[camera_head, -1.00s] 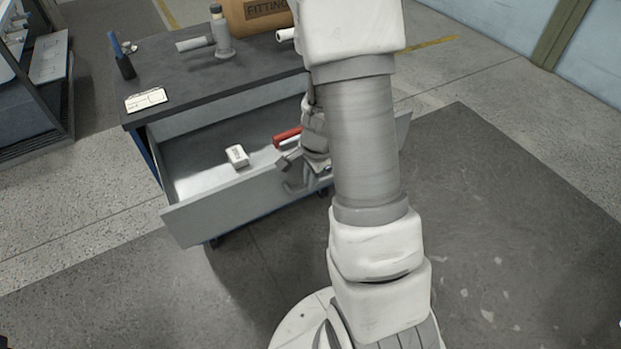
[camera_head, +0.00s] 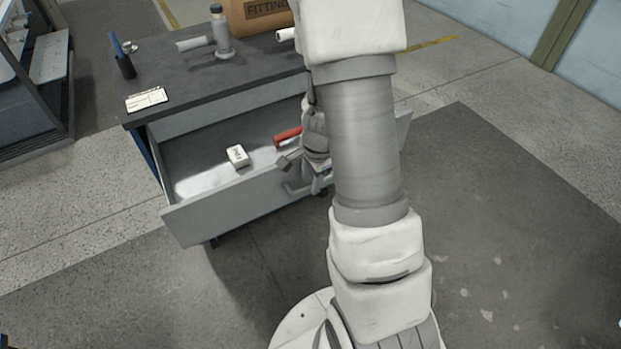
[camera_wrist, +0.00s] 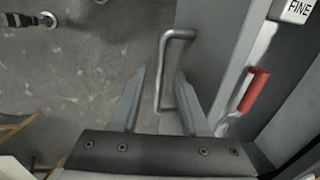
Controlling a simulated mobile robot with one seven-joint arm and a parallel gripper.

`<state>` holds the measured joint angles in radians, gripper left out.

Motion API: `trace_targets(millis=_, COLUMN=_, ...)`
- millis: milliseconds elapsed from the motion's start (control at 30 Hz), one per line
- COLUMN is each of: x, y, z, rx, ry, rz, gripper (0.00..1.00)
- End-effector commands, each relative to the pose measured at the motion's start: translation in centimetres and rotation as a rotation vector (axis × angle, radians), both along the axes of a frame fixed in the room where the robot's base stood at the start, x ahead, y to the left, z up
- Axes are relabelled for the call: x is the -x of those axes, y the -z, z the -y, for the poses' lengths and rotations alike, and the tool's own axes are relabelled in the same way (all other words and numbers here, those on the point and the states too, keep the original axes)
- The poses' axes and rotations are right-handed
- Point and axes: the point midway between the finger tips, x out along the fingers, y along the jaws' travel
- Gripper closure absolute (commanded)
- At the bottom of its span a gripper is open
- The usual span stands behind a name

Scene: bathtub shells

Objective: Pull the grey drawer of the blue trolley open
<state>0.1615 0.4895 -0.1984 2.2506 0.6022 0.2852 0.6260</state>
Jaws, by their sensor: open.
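The grey drawer (camera_head: 230,205) of the blue trolley (camera_head: 150,160) stands pulled well out, its inside showing. Its bar handle (camera_wrist: 163,70) is on the front panel, upright in the wrist view. My gripper (camera_wrist: 163,88) is open, with one finger on each side of the handle's bar; I cannot tell whether either finger touches it. In the head view my gripper (camera_head: 302,172) is at the drawer front, partly hidden by my arm. The right part of the drawer is hidden behind my arm.
In the drawer lie a white block (camera_head: 237,156) and a red-handled tool (camera_head: 287,138). Floor before the drawer is clear.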

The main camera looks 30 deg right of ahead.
Motion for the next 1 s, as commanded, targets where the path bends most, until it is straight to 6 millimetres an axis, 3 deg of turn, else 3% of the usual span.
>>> trace_targets(millis=167, x=0.3, y=-2.8, z=0.0, rx=0.001, ry=-0.002, rz=0.004, gripper=0.55)
trace_targets(millis=633, x=2.4, y=-13.8, z=0.1, rx=0.0, ry=-0.002, rz=0.004, gripper=0.55)
trace_targets(millis=800, x=2.9, y=-16.1, z=0.1, rx=0.0, ry=-0.002, rz=0.002, gripper=0.55)
trace_targets(millis=1000, x=3.1, y=-16.9, z=0.1, rx=0.0, ry=0.0, rz=0.0, gripper=0.55)
